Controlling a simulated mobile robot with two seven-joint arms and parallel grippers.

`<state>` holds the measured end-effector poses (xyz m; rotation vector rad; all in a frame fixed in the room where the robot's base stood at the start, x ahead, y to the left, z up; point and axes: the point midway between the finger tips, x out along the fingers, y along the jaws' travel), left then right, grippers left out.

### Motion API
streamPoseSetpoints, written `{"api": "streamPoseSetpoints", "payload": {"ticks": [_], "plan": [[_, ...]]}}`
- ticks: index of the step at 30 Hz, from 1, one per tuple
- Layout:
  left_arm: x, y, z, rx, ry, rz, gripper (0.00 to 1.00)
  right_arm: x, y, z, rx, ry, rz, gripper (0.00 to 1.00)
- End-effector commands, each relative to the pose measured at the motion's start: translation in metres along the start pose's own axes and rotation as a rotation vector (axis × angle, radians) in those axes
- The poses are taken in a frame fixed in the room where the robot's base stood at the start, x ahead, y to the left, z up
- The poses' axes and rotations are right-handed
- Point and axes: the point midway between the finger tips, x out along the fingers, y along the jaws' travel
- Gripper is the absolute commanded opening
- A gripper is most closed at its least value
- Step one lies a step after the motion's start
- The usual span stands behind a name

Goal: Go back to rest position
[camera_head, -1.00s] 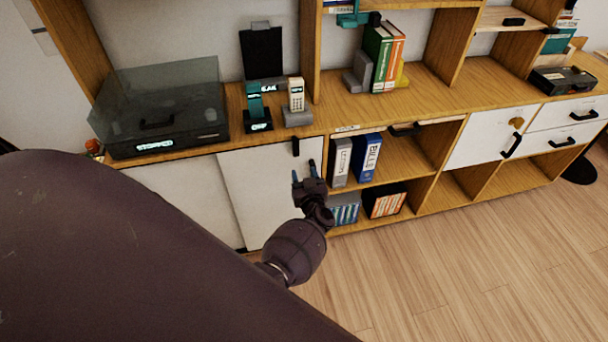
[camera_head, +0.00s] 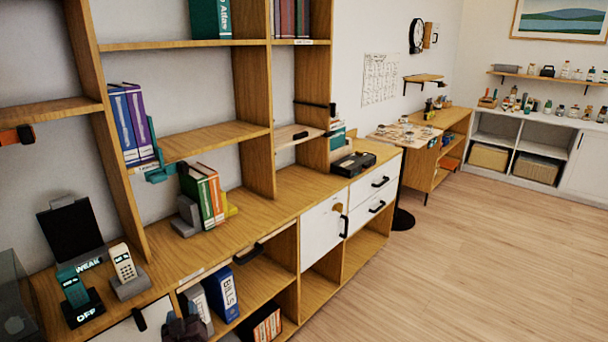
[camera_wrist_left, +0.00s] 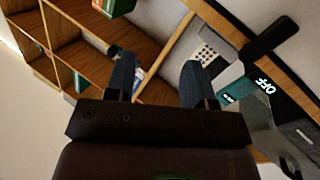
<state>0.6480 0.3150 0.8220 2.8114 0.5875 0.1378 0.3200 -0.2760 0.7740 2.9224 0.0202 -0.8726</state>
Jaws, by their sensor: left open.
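My left gripper (camera_head: 186,328) shows only in part at the bottom edge of the head view, in front of the low cabinet near the grey and blue binders. In the left wrist view its two fingers (camera_wrist_left: 156,78) stand apart with nothing held between them. My right gripper is in neither view. The sliding white cabinet door (camera_head: 130,328) with a black handle is beside the left gripper. I cannot tell from the head view how far the gripper is from the cabinet front.
A long wooden shelf unit (camera_head: 290,190) runs along the wall. It bears phones on stands (camera_head: 124,262), upright books (camera_head: 200,195) and a black device (camera_head: 354,163). A blue binder (camera_head: 222,292) stands in a lower compartment. The wooden floor (camera_head: 480,250) at right is clear.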

Motion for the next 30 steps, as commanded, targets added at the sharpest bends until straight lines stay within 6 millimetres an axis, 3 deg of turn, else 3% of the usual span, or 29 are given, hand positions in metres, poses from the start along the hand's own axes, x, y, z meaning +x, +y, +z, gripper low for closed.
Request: {"api": "streamPoseSetpoints", "payload": {"ticks": [5, 9, 24, 30], "plan": [[-0.022, 0.022, -0.023, 0.027, -0.088, 0.225, 0.49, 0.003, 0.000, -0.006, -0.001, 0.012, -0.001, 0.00], [-0.064, 0.018, -0.025, 0.109, -0.210, 0.324, 0.49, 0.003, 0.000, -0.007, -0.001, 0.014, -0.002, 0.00], [-0.253, -0.057, -0.017, 0.444, -0.518, 0.370, 0.49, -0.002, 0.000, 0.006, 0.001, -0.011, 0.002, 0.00], [-0.305, -0.092, 0.002, 0.470, -0.620, 0.353, 0.49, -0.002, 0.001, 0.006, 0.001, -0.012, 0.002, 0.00]]}}
